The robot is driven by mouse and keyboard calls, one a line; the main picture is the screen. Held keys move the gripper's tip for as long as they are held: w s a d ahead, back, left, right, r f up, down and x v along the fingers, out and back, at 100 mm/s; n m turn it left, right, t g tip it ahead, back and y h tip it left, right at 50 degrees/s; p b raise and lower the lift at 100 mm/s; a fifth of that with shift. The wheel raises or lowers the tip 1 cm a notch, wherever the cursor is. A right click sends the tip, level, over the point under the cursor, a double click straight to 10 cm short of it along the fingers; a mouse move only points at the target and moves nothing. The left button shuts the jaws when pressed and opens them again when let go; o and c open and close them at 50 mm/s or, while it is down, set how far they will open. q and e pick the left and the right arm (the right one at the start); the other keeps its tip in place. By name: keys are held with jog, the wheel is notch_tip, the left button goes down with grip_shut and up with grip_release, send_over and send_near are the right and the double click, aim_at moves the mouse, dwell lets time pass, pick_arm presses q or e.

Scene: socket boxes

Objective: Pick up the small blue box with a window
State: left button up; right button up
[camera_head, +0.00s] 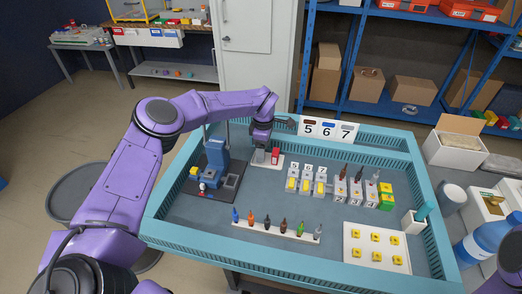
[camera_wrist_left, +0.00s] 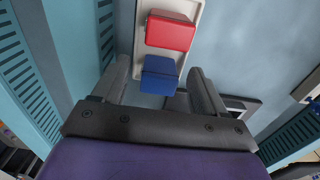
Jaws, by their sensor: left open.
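The small blue box (camera_wrist_left: 161,75) sits on a pale tray (camera_wrist_left: 139,42) in the left wrist view, right below a red box (camera_wrist_left: 170,32). I cannot make out a window on it. My left gripper (camera_wrist_left: 158,84) is open, with one finger on each side of the blue box; I cannot tell whether they touch it. In the head view, my left gripper (camera_head: 262,148) points down over the white tray beside the red box (camera_head: 275,155), and it hides the blue box. My right gripper is not in view.
A blue machine (camera_head: 215,160) stands left of the tray. Boxes with yellow parts (camera_head: 306,186) stand to the right. A row of coloured screwdriver-like items (camera_head: 283,226) is in front. A numbered sign (camera_head: 327,129) stands behind. A teal rim (camera_head: 255,262) encloses the table.

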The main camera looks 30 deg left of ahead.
pick_arm(q)
jog(key=shift+a+f, duration=0.15)
jog(key=shift+f, duration=0.65)
jog(key=c, duration=1.2)
jog(key=shift+r, duration=0.15)
